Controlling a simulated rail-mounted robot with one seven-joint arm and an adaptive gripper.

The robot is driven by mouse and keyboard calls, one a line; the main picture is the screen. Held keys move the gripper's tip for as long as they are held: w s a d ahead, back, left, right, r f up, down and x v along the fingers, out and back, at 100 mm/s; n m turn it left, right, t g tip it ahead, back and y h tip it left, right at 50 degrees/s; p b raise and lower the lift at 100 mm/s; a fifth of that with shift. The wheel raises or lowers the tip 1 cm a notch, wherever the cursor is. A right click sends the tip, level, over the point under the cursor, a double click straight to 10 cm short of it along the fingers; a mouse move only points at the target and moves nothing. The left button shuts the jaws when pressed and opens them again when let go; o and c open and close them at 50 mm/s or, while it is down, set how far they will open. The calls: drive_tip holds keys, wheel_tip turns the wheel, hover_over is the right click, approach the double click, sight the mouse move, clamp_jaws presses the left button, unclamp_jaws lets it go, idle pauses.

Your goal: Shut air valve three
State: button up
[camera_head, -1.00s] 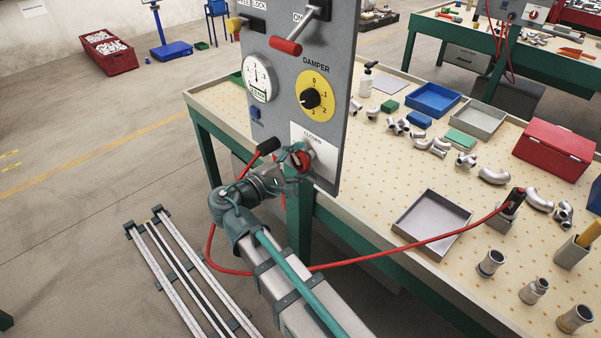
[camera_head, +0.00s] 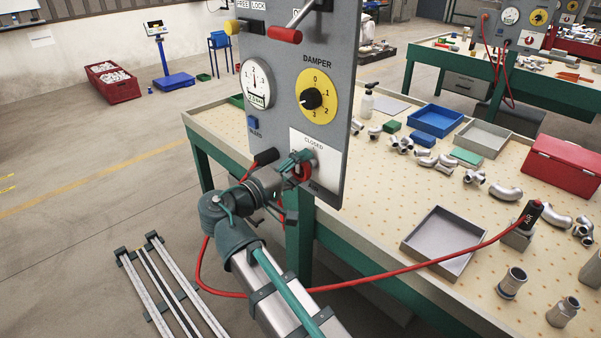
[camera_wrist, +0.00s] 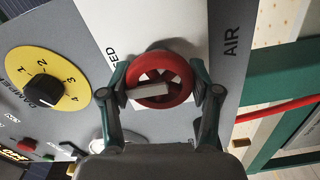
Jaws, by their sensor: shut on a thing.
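A red handwheel (camera_wrist: 187,80) with a pale bar across it stands out from a grey upright panel (camera_wrist: 235,85). A white plate behind it is partly covered; its word CLOSED shows in the head view (camera_head: 313,142), and AIR is lettered on the panel in the wrist view. My gripper (camera_wrist: 158,82) is shut on the handwheel, one finger on each side of the rim. In the head view my gripper (camera_head: 296,168) covers most of the wheel. No number three is readable by this wheel.
Above the wheel are a yellow damper dial (camera_head: 322,84), a pressure gauge (camera_head: 257,82), a blue button (camera_head: 252,122) and a red-handled lever (camera_head: 285,35). A red hose (camera_head: 400,268) crosses the workbench (camera_head: 385,190) at right, which holds trays and metal fittings.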

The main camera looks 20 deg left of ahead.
idle(0.4)
drive_tip(key=o, duration=1.1)
drive_tip(key=shift+o, duration=0.2)
drive_tip(key=v, duration=1.2)
drive_tip(key=shift+a, duration=0.1)
